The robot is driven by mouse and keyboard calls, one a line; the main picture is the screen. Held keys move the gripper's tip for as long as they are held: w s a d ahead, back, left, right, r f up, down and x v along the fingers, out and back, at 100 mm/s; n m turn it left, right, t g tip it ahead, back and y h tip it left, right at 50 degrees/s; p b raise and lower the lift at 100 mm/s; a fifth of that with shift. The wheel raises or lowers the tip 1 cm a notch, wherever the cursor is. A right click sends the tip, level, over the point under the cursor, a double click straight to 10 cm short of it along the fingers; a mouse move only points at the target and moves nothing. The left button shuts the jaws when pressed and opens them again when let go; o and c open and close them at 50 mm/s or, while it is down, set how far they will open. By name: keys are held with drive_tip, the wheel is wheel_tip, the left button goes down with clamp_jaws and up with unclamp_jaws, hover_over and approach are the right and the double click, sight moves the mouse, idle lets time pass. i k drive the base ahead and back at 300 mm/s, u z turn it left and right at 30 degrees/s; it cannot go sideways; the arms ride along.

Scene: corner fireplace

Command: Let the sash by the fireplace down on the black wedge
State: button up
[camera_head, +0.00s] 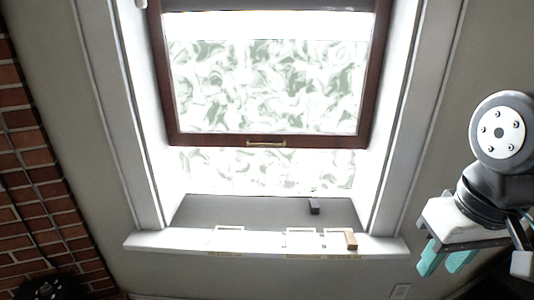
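The sash (270,139) has a dark brown frame with patterned glass and hangs raised in the white window frame. A brass handle (265,143) is on its bottom rail. A gap shows between that rail and the sill. The black wedge (314,207), a small dark block, sits on the grey inner part of the sill, below the sash and right of centre. My gripper (445,266), with teal fingers, is at the right, clear of the window and touching neither sash nor wedge. Its fingers look apart, with nothing seen between them.
White outlined patches with small unreadable labels mark the ledge. A brick fireplace wall (35,180) is at the left.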

sight(358, 140)
drive_tip(key=u, duration=0.25)
drive_tip(key=k, duration=0.1)
drive_tip(key=z, duration=1.1)
drive_tip(key=i, duration=0.55)
drive_tip(key=u, duration=1.45)
